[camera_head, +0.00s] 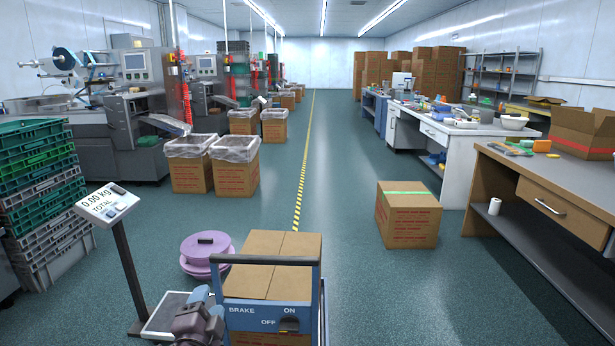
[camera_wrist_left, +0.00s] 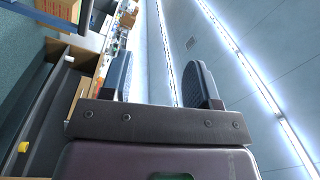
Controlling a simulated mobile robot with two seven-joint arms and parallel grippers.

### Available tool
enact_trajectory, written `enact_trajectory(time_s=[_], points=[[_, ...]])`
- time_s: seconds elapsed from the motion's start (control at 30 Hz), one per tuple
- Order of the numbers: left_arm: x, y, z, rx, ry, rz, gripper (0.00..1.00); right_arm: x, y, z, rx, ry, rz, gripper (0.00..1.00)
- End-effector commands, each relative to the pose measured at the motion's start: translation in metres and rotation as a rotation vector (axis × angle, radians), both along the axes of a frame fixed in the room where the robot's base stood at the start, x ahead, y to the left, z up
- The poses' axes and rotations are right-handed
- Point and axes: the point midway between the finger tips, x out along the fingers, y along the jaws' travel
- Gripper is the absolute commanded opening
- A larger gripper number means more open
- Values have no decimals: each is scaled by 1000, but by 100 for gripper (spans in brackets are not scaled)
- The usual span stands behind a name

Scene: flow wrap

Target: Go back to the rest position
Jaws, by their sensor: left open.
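My left gripper (camera_head: 208,303) shows low in the head view, left of the blue cart's handle and over the scale's platform. In the left wrist view its two dark fingers (camera_wrist_left: 160,80) stand apart with nothing between them, so it is open and empty. Behind the fingers, that view is tilted and shows ceiling lights and furniture. The blue cart (camera_head: 268,318), marked BRAKE, ON and OFF, carries a closed cardboard box (camera_head: 270,280). I cannot tell whether the gripper touches the cart. My right gripper is not in view.
A scale display (camera_head: 107,203) reads 0.00 kg on a post at left, near stacked green and grey crates (camera_head: 40,165). Purple reels (camera_head: 205,250) sit behind the platform. A taped box (camera_head: 408,215) stands on the floor at right, before a workbench (camera_head: 550,180). The central aisle is clear.

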Motion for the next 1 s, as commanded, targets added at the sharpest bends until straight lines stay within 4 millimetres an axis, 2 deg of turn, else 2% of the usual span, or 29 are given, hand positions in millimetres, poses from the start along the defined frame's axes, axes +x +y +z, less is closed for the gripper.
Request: enact_trajectory(time_s=[0.03,0.1,0.3,0.4,0.6,0.7,0.8,1.0], points=[[-22,8,-38,-44,57,4,55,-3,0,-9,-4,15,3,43],[-48,15,-69,-114,111,6,55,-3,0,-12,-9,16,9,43],[-131,34,-142,-310,264,31,55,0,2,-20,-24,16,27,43],[-175,41,-170,-411,340,52,55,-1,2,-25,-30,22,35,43],[-263,50,-208,-609,491,113,55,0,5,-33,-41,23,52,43],[-303,53,-218,-704,557,148,55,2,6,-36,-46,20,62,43],[-335,53,-223,-785,611,183,55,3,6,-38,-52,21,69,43],[-387,54,-223,-918,698,251,55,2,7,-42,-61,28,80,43]])
